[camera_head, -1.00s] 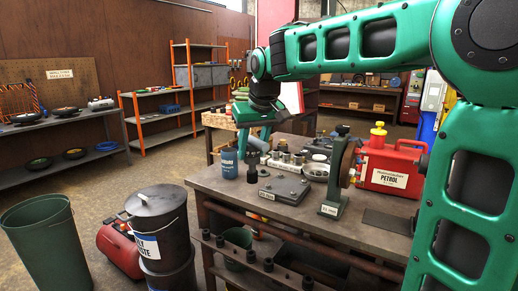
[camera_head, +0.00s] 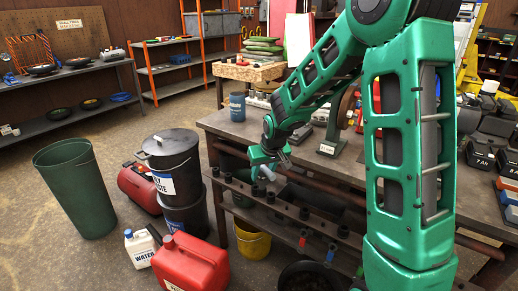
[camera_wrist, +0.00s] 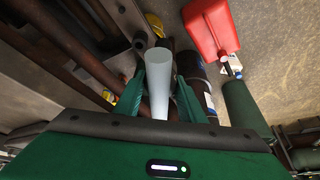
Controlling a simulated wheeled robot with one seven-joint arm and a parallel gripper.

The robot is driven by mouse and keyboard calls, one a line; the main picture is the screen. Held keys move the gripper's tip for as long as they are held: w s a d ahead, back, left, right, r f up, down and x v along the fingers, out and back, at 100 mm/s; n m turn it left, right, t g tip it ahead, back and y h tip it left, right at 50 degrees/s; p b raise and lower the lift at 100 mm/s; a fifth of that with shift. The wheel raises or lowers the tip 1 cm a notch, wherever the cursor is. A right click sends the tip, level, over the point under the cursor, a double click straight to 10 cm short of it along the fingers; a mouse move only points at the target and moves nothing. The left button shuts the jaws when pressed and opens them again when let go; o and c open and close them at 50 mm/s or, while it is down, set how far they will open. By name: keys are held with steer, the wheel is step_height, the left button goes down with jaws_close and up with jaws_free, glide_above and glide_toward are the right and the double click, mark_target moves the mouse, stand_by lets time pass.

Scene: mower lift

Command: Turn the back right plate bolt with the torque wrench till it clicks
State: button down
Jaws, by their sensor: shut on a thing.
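My gripper (camera_head: 266,168) is low at the front edge of the workbench, by a rail of black holders (camera_head: 288,209). It is shut on a pale grey cylinder (camera_head: 271,174). In the wrist view, this cylinder (camera_wrist: 161,80) stands between the two green fingers (camera_wrist: 165,88) and points away from the palm. I cannot tell whether it is part of the torque wrench. The metal plate and its bolts do not show now; my arm crosses the part of the bench where the plate lay.
The workbench (camera_head: 222,121) carries a blue canister (camera_head: 237,107) at its left end. On the floor stand a black bin (camera_head: 173,160), a green bin (camera_head: 75,185), a red can (camera_head: 190,264), a white water jug (camera_head: 140,248) and a yellow bucket (camera_head: 252,240). Open floor lies at the left.

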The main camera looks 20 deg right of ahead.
steer(key=s+a+f, duration=0.1)
steer(key=s+f, duration=0.4)
steer(key=f, duration=0.7)
steer(key=shift+f, duration=0.35)
steer(key=shift+s, duration=0.25)
